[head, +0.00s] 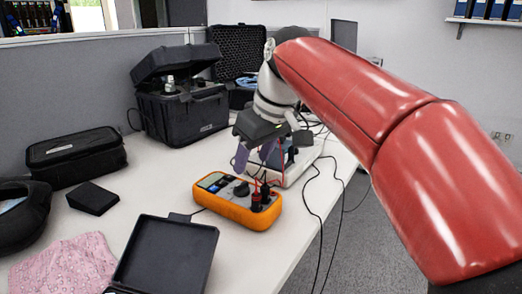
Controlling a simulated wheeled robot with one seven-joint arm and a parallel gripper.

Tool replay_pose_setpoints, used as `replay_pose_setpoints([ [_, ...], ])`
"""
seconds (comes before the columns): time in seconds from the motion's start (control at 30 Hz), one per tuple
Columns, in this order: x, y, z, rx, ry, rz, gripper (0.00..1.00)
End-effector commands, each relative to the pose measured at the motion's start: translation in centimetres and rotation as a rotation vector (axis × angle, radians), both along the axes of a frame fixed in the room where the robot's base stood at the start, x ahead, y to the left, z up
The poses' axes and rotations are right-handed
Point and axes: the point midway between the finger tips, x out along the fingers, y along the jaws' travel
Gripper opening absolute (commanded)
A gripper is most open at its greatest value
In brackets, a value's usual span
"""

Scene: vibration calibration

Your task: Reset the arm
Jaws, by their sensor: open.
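My red and white arm reaches in from the right, over the table (150,230). My gripper (254,160) hangs at the far end of the arm, behind the orange multimeter (237,200) in the picture. Its fingers point down and are apart, with nothing seen between them. Just behind and right of the gripper stands a light-coloured device (297,168) with a dark part on top, partly hidden by the gripper and arm. Red and black plugs stand in the multimeter's near right end. I cannot tell whether the gripper touches the device.
An open black case (182,112) stands at the back. A black bag (75,157), a black wedge (93,198), a pink cloth (65,268) and an open black box (166,258) lie at left and front. Cables (318,215) hang over the table's right edge. A grey partition (60,85) is behind.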

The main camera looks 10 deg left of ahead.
Motion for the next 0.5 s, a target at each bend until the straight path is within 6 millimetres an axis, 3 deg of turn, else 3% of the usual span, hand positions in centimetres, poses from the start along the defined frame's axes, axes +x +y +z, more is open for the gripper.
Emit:
replay_pose_setpoints([
  [0.17,-1.3,-5.6,-0.9,0.012,-0.004,-0.159,0.53],
  [0.27,-3.5,-10.7,-2.7,0.023,-0.011,-0.319,0.53],
  [0.4,-7.7,-17.2,-6.5,0.035,-0.029,-0.551,0.53],
  [0.5,-11.1,-20.8,-9.9,0.041,-0.047,-0.705,0.53],
])
